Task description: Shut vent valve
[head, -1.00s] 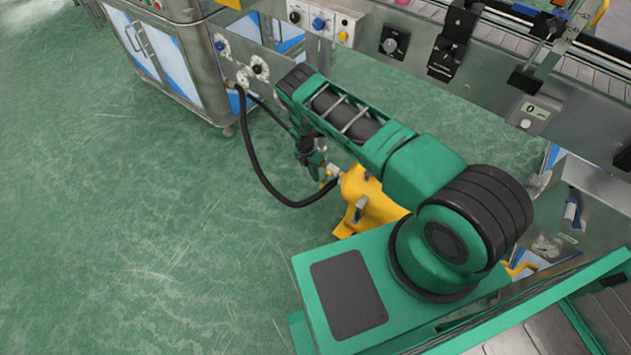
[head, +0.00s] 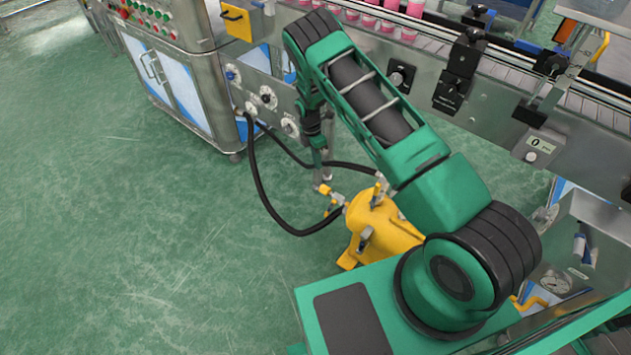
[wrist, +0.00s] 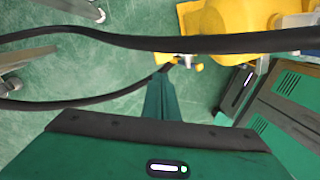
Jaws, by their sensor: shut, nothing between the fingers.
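A small valve fitting with yellow parts (head: 326,190) sits at the left end of the yellow tank (head: 384,225). It looks like the vent valve, but its handle position is too small to read. In the wrist view, small yellow valve parts (wrist: 190,62) show just past the fingertips, partly behind a black hose. My gripper (head: 319,174) points down just above the fitting in the head view. Its fingers (wrist: 163,76) are together and hold nothing. I cannot tell whether they touch the valve.
A black hose (head: 258,185) loops from the steel panel (head: 262,88) to the tank's fitting. Another hose (wrist: 130,39) crosses the wrist view close to the fingers. The conveyor frame (head: 420,90) stands behind my arm. Green floor (head: 120,220) is clear to the left.

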